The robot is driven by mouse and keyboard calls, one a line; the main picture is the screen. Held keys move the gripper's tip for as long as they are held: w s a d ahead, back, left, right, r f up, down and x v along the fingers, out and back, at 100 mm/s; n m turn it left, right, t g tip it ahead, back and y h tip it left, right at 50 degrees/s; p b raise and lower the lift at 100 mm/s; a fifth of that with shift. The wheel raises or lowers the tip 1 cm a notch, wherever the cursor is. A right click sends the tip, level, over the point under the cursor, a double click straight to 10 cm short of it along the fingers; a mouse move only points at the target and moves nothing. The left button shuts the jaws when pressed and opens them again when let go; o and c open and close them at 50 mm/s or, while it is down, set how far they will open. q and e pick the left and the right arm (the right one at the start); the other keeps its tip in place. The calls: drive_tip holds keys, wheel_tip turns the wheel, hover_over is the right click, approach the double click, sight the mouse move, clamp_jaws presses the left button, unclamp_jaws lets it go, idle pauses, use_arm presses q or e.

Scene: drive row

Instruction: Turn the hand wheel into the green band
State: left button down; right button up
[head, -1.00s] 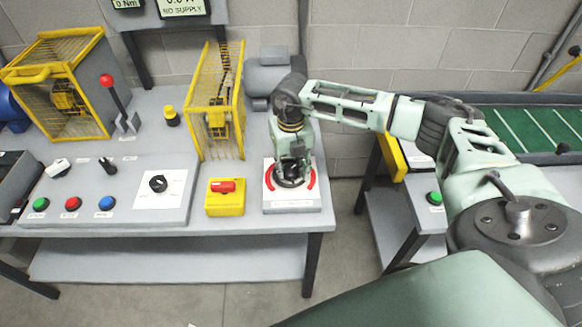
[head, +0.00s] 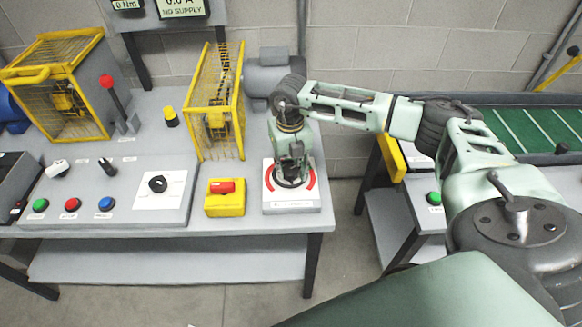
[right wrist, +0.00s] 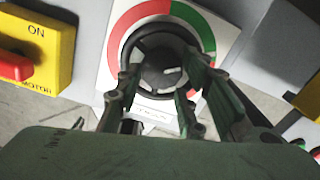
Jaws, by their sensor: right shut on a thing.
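The hand wheel (right wrist: 163,62) is a black ring with a dark hub and a small white mark, on a white plate (right wrist: 232,25). It also shows in the head view under my gripper, mostly covered (head: 283,183). Around it runs a band with a red part (right wrist: 121,35) at the left and a green part (right wrist: 196,22) at the upper right; more red shows at the lower right. My right gripper (right wrist: 160,82) points down at the wheel, its fingers shut on it. The exact finger contact is partly hidden. My left gripper is not in view.
A yellow box with a red switch (head: 222,187) stands just left of the wheel plate. Behind it are a yellow mesh guard (head: 217,100) and a grey motor (head: 268,75). A panel with knobs and buttons (head: 120,190) lies further left. The bench's right edge is close to the plate.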

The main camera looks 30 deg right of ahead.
sight(289, 170)
drive_tip(key=shift+s+a+f, duration=0.15)
drive_tip(key=shift+f, duration=0.4)
drive_tip(key=o, duration=1.6)
drive_tip(key=shift+w+f, duration=0.15)
drive_tip(key=shift+w, duration=0.25)
drive_tip(key=o, duration=0.6)
drive_tip(key=shift+d, duration=0.2)
drive_tip(key=shift+c, duration=0.2)
drive_tip(key=shift+o, duration=0.2)
drive_tip(key=shift+r, duration=0.2)
wheel_tip(289, 170, up, 12)
drive_tip(key=shift+c, duration=0.2)
